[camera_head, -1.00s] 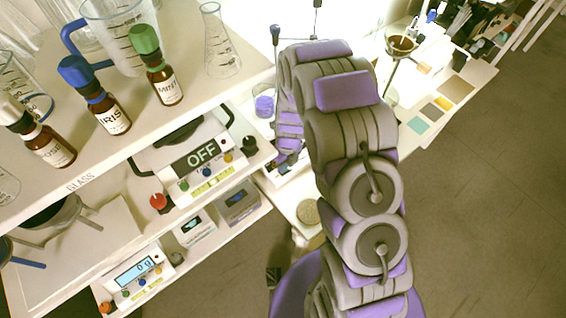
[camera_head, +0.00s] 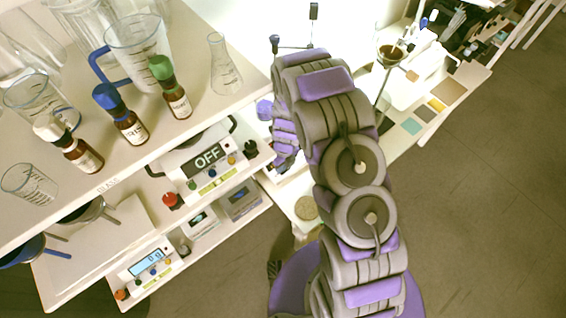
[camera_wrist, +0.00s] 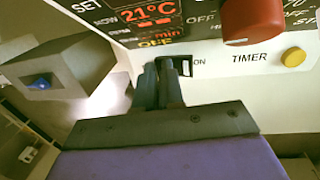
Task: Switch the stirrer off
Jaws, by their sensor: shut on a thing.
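The stirrer's front panel (camera_wrist: 215,62) fills the top of the wrist view. It carries a dark display (camera_wrist: 150,14) reading 21°C in red, with "OFF" lettering in yellow beneath it. A small black switch (camera_wrist: 184,67) sits below the display, with "ON" printed to its right. My gripper (camera_wrist: 170,76) is shut on the switch, its dark fingertips covering part of it. The exact position of the switch is hard to tell. In the head view my arm hides most of the stirrer and the fingertips.
A red knob (camera_wrist: 252,18) and a yellow button (camera_wrist: 293,57) sit right of the switch. A grey box with a blue knob (camera_wrist: 39,81) stands left. Open floor (camera_head: 470,220) lies right.

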